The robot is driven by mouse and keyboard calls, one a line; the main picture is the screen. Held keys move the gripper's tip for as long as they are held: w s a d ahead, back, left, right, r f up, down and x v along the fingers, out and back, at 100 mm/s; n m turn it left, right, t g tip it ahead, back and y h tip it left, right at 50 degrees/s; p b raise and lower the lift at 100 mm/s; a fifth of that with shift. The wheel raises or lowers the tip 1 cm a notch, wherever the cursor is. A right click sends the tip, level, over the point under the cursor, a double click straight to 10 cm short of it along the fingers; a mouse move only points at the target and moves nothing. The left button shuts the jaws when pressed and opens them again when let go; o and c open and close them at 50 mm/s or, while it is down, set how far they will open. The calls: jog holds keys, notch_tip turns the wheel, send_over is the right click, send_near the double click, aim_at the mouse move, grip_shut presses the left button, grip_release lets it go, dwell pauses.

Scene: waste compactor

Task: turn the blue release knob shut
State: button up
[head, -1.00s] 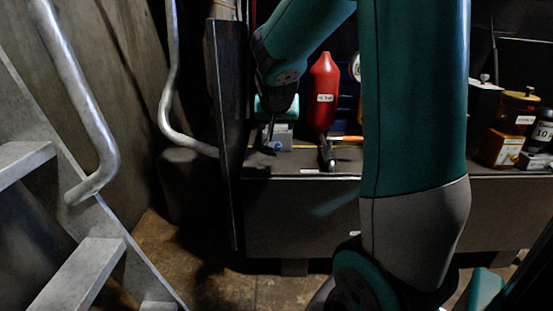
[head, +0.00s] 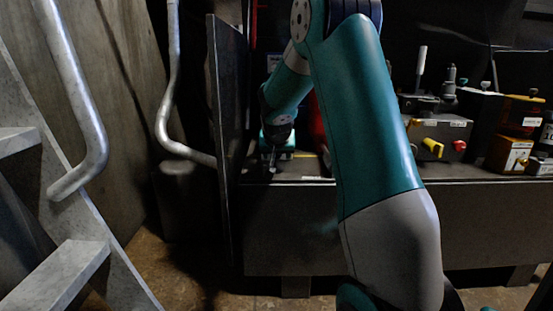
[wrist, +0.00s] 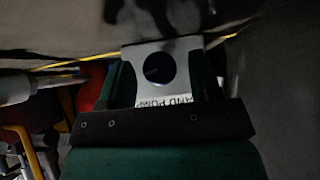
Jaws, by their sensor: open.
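In the wrist view, a dark blue round knob (wrist: 159,68) sits on a pale grey plate. In the head view, my gripper (head: 270,164) points down at the left end of the bench, close to the pump's pale base. The knob cannot be made out there.
The bench (head: 300,215) runs to the right. A dark upright panel (head: 225,130) stands just left of my gripper. A red bottle (head: 318,130) is mostly hidden behind my arm. Metal stairs (head: 60,275) are at left.

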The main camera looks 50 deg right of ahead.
jog(key=c, duration=0.9)
jog(key=p, duration=0.1)
jog(key=g+p, duration=0.1)
jog(key=p, duration=0.1)
jog(key=shift+w+r+n+h, duration=0.15)
jog(key=shift+r+n+h, duration=0.05)
jog(key=shift+n+h, duration=0.2)
jog(key=shift+f+g+h+p, duration=0.15)
jog(key=shift+g+h+p, duration=0.25)
jog(key=shift+p, duration=0.4)
jog(key=shift+f+n, duration=0.15)
jog(key=shift+n, duration=0.15)
jog(key=o, duration=0.9)
